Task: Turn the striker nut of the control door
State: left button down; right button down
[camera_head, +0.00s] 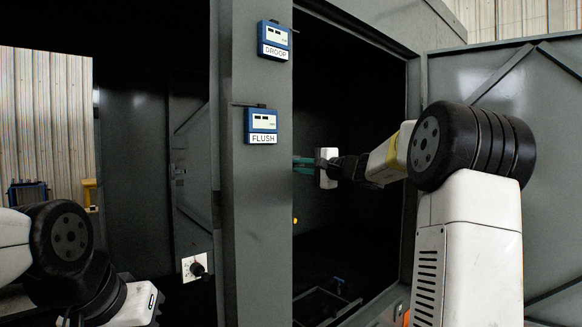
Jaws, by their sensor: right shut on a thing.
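My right gripper (338,168) is dark and reaches left into the open right bay of the grey cabinet. It is shut, with a thin teal tool-like piece (304,162) at its tips. The left end of that piece is hidden behind the cabinet post. A small white plate (327,182) stands upright right at the gripper's tips; I cannot tell whether they touch. I cannot make out the striker nut there. My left gripper (155,308) shows only in part at the bottom left edge, and its jaws cannot be read.
The grey post (250,200) between the two bays carries blue boxes labelled DROOP (274,40) and FLUSH (261,125). A white plate with a black knob (195,267) is at lower left. The open grey door (520,150) stands at right, behind my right arm. The bay interior is dark.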

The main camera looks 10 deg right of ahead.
jog(key=n, duration=1.1)
jog(key=shift+d+f+n, duration=0.1)
jog(key=shift+f+n, duration=0.2)
jog(key=shift+n, duration=0.1)
dwell(0.3)
jog(key=c, duration=1.5)
grip_release()
jog(key=shift+d+r, duration=0.1)
jog(key=v, duration=0.7)
jog(key=shift+s+d, duration=0.15)
jog(key=shift+s, duration=0.2)
